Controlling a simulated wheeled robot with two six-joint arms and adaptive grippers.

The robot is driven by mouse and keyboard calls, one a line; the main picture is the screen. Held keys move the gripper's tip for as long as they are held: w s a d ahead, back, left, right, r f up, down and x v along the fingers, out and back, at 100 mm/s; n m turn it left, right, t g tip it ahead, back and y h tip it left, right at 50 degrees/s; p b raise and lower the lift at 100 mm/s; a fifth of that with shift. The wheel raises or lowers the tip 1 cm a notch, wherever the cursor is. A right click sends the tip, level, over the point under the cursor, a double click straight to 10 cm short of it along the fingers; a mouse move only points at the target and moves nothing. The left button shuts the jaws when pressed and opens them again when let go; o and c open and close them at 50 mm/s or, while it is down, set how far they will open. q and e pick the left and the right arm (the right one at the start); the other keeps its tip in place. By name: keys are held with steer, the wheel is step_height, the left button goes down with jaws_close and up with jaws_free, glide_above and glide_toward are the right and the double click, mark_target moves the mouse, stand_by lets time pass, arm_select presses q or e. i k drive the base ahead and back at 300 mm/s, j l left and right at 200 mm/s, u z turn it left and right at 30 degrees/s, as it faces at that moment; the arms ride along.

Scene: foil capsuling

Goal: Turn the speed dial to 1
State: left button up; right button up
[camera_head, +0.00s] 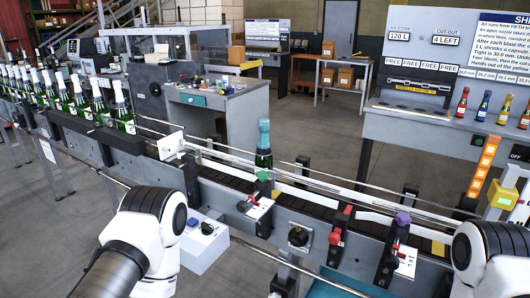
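A black round knob (298,236) sits on a square plate on the front side of the conveyor (228,202), near the middle of the view. It looks like a dial, but its marks and setting are too small to read. A white control box (204,249) at the conveyor's front left carries a small dark knob (207,228). I cannot tell which of the two is the speed dial. My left arm comes in at the bottom left and my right arm at the bottom right. Neither gripper shows in this view.
A green bottle with a teal cap (264,146) stands upright on the conveyor. Many white-topped bottles (65,100) queue at left. An orange-lit strip (482,168) and yellow button (502,196) stand at right.

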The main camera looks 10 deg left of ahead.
mark_target(207, 230)
steer(key=u, duration=1)
